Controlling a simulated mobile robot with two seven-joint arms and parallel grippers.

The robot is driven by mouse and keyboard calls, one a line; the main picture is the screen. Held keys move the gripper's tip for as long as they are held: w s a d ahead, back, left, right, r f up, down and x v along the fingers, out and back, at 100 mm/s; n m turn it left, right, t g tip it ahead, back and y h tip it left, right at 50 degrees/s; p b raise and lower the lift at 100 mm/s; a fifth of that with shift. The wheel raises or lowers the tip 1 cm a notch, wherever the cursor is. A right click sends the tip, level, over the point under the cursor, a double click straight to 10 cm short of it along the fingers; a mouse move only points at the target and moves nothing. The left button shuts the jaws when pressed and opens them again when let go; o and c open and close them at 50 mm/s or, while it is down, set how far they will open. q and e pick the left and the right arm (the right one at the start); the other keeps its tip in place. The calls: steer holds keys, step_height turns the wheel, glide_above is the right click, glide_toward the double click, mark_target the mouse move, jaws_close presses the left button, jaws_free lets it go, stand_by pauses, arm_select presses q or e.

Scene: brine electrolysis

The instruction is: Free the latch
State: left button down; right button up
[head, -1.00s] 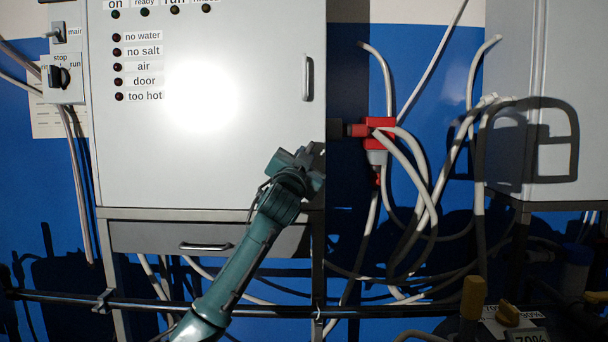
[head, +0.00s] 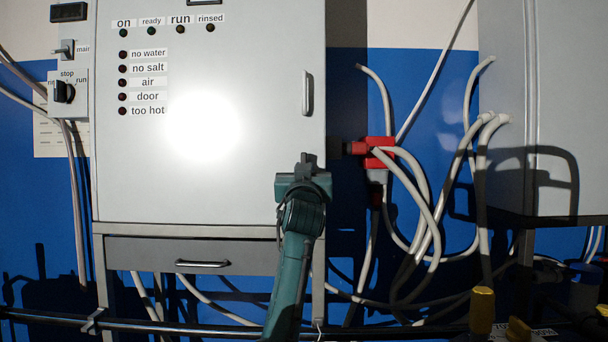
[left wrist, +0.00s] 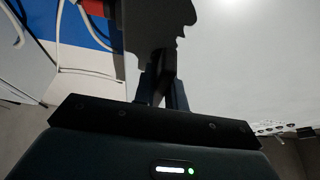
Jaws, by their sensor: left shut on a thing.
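My left gripper (head: 308,160) is in front of the lower right part of the grey cabinet door (head: 235,175), below its upright handle (head: 307,93). In the left wrist view the fingers (left wrist: 164,80) are shut on a narrow dark piece (left wrist: 168,65). I cannot tell whether this piece is the latch; the gripper body hides it in the head view. A red connector (head: 380,152) with grey cables sits at the cabinet's right side, apart from the gripper. Part of it shows in the left wrist view (left wrist: 98,8). My right gripper is not in view.
A drawer with a handle (head: 203,264) is under the cabinet. A dark rail (head: 180,328) runs across the front below. Looped grey cables (head: 430,215) hang between the cabinet and a second grey box (head: 555,100). Yellow-topped items (head: 482,305) stand at lower right.

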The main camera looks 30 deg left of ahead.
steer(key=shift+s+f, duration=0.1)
arm_select(q)
steer(key=c, duration=1.4)
jaws_free()
steer(key=shift+c, duration=0.2)
steer(key=b+v, duration=0.1)
steer(key=v, duration=1.2)
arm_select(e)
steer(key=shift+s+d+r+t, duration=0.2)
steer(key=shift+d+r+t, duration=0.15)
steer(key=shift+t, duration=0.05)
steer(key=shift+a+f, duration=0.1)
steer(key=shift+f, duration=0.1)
arm_select(q)
steer(key=shift+f, duration=0.1)
